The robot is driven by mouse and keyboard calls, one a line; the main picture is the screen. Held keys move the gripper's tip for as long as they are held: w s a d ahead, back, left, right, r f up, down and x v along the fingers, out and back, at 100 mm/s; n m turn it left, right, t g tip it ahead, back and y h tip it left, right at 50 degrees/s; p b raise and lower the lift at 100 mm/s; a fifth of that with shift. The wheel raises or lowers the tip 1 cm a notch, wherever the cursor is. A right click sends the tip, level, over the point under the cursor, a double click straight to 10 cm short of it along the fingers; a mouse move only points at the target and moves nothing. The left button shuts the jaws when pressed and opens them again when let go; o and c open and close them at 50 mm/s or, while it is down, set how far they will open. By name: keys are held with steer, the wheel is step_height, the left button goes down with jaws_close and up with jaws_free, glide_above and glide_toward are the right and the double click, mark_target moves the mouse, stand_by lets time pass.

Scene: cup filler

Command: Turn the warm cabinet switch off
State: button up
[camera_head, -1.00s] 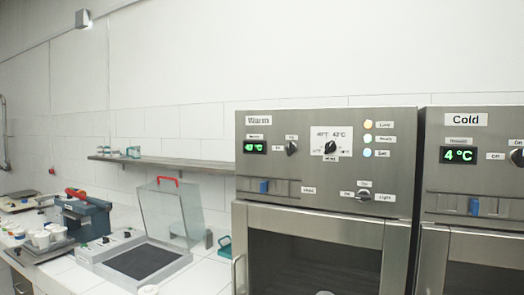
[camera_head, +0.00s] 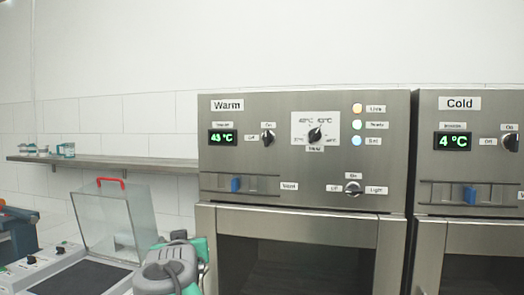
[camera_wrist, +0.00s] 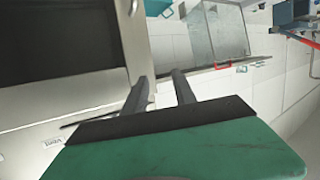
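The warm cabinet (camera_head: 300,160) stands in the middle of the head view, with a "Warm" label at its top left. Its small black rotary switch (camera_head: 267,138) sits right of the green 43 °C display (camera_head: 222,138). "On" is marked above the switch and "Off" to its left. The knob looks roughly upright, toward "On". My gripper shows in the wrist view (camera_wrist: 163,80) with two dark fingers apart and nothing between them. In the head view, my grey and green arm end is low, left of the cabinet door and well below the switch.
The temperature dial (camera_head: 315,134), light switch (camera_head: 352,188) and blue slider (camera_head: 236,184) share the warm panel. The cold cabinet (camera_head: 470,160) stands to the right. A clear-lidded device (camera_head: 112,222) and a wall shelf (camera_head: 110,162) are at left. The space before the panel is clear.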

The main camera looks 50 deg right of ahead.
steer(key=s+d+r+m+h, duration=0.3)
steer(key=d+r+h, duration=0.2)
steer(key=d+r, duration=0.35)
steer(key=m+g+h+b, duration=0.1)
steer(key=m+g+h, duration=0.15)
steer(key=h, duration=0.35)
glide_toward(266, 138)
steer(key=d, duration=0.1)
steer(key=shift+m, duration=0.45)
steer(key=x, duration=0.2)
steer(key=p+x, duration=0.1)
steer(key=x, duration=0.2)
steer(key=p+x, duration=0.1)
steer(key=x, duration=0.1)
steer(key=shift+w+d+r, duration=0.1)
steer(key=shift+w+r, duration=0.15)
steer(key=shift+r, duration=0.15)
steer(key=shift+w+d+p, duration=0.15)
steer(key=shift+d+p, duration=0.15)
steer(key=shift+d, duration=0.1)
steer(key=shift+c, duration=0.5)
jaws_close()
